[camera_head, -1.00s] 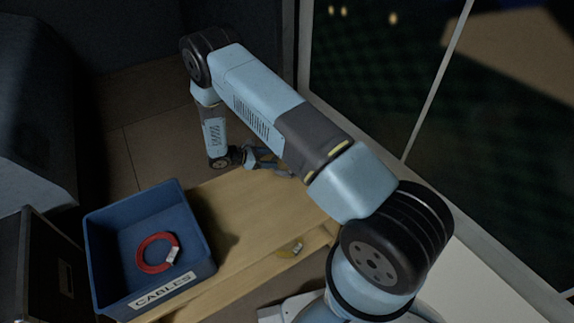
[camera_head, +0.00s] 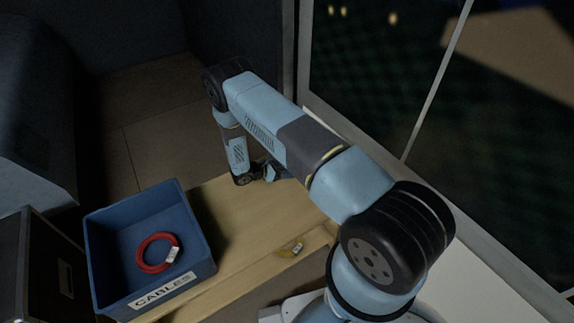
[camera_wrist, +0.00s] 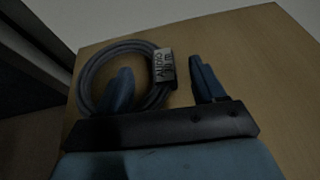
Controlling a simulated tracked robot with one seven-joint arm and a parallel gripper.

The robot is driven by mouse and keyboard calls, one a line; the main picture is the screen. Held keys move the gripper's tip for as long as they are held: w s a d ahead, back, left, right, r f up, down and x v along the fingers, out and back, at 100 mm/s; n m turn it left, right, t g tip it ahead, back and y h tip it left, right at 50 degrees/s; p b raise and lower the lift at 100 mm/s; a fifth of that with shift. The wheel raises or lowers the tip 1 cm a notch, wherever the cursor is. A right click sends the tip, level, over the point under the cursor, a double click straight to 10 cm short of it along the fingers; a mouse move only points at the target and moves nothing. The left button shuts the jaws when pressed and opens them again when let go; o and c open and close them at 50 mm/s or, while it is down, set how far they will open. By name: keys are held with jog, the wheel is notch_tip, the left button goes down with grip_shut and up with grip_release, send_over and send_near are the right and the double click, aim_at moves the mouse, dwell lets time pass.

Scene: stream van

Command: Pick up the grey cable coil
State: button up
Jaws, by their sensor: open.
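The grey cable coil (camera_wrist: 88,76) lies on the wooden bench top in the wrist view, with a pale printed tag (camera_wrist: 165,68) on its right side. My gripper (camera_wrist: 161,64) is open over the coil. Its left finger appears over the coil's inner opening and its right finger is outside, to the right of the tag. The coil's right side with the tag is between the fingers; I cannot tell how far down they reach. In the head view my gripper (camera_head: 272,172) is low over the bench's far end, and the coil is hidden behind my arm.
A blue bin (camera_head: 202,235) marked CABLES stands at the left end of the wooden bench (camera_head: 250,215), holding a red cable coil (camera_head: 141,257). A dark case (camera_head: 30,265) stands left of the bin.

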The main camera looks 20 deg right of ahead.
jog(key=shift+f+x, duration=0.2)
jog(key=shift+x, duration=2.45)
jog(key=shift+s, duration=0.1)
jog(key=shift+c, duration=0.5)
grip_shut()
